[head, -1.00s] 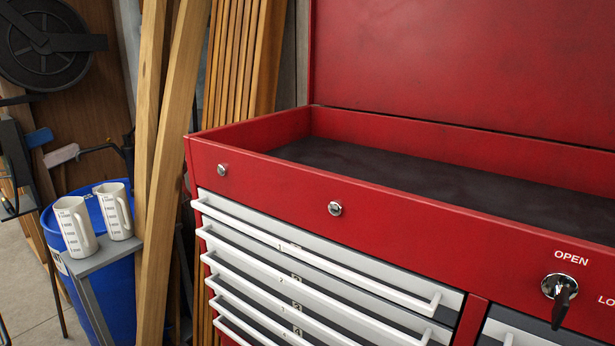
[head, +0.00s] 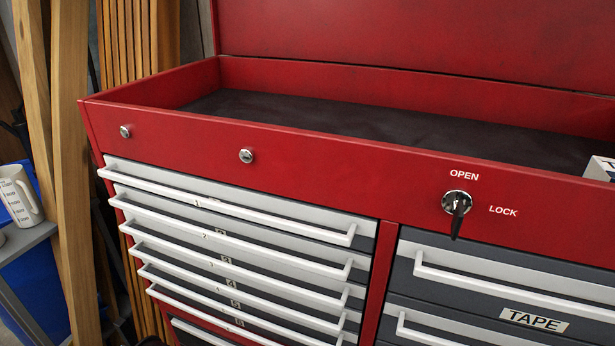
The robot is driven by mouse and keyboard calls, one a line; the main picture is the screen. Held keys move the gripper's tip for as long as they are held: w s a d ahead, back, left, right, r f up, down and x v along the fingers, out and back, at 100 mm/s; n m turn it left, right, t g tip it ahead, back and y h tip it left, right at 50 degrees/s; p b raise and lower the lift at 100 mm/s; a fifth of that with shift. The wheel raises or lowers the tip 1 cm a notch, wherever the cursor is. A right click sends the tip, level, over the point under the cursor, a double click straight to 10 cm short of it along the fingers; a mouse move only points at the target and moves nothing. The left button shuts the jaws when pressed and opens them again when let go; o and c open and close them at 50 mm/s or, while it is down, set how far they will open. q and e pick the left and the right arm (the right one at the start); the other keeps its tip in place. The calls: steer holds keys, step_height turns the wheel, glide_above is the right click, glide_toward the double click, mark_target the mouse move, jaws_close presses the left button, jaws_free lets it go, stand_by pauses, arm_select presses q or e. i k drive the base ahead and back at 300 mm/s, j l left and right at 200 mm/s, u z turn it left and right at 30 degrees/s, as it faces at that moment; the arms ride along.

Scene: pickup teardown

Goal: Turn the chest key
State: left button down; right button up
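The red tool chest (head: 320,166) fills most of the head view, with its lid up and its top tray open. The black key (head: 459,211) sits in a round silver lock (head: 447,200) on the red front panel, right of the middle. The key's bow hangs down and slightly tilted. White "OPEN" lettering (head: 464,175) is above the lock, and "LOCK" lettering (head: 503,211) is to its right. Neither of my grippers shows in the view.
Several numbered drawers with white handles (head: 230,207) are below the panel on the left. A drawer labelled "TAPE" (head: 534,320) is at the lower right. Wooden planks (head: 72,170) lean at the left, beside a white measuring jug (head: 18,195) on a grey stand.

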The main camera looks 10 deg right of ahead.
mark_target(457, 206)
steer(key=k+l+u, duration=0.1)
steer(key=k, duration=0.8)
steer(key=k+l+u, duration=0.1)
steer(key=k+l, duration=0.4)
steer(key=k+l+u, duration=0.1)
steer(key=k+l, duration=0.35)
steer(key=k, duration=0.2)
steer(key=k+l, duration=0.1)
steer(key=l, duration=0.4)
steer(key=k+l, duration=0.1)
steer(key=l, duration=0.4)
steer(key=l+u, duration=0.05)
